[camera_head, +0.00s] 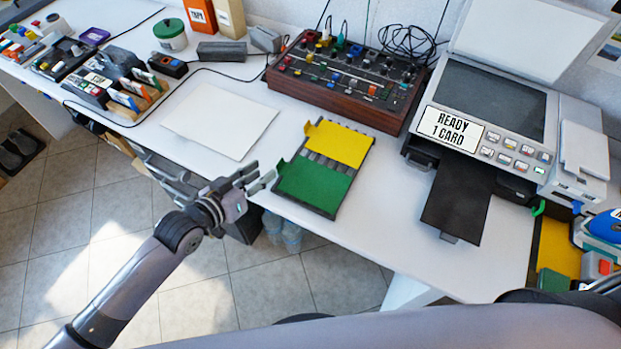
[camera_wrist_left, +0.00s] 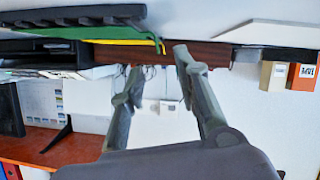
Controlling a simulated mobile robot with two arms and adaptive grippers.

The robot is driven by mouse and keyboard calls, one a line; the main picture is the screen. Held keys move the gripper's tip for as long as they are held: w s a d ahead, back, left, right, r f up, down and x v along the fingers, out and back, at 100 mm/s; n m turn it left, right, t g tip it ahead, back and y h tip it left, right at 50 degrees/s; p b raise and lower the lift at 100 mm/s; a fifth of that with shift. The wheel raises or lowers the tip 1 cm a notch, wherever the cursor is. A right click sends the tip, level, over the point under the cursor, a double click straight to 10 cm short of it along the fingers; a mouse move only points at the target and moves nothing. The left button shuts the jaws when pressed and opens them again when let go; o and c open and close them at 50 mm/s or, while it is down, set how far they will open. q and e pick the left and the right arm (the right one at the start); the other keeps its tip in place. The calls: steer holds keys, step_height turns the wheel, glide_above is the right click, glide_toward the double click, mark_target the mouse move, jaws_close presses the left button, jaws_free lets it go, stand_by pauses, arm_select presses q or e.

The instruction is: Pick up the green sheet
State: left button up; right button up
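The green sheet (camera_head: 313,186) lies flat in the front half of a dark ribbed tray (camera_head: 327,214) on the white desk. A yellow sheet (camera_head: 338,144) lies in the back half. The green sheet has a small tab at its left edge. My left gripper (camera_head: 261,174) is just left of that tab, open, with nothing between its fingers; contact is not clear. In the left wrist view the two fingers (camera_wrist_left: 158,62) are spread apart, with a thin green edge (camera_wrist_left: 156,32) near them at the tray's side. My right gripper is not in view.
A wooden-sided control console (camera_head: 345,85) stands behind the tray. A printer (camera_head: 490,110) with a dark output tray (camera_head: 458,203) stands to the right. A blank white sheet (camera_head: 220,121) lies to the left. The desk's front edge (camera_head: 400,262) is close to the tray.

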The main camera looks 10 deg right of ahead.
mark_target(282, 161)
arm_select(q)
steer(key=x, duration=0.6)
steer(key=shift+d+f, duration=0.15)
steer(key=shift+d, duration=0.2)
steer(key=shift+c, duration=0.6)
jaws_close()
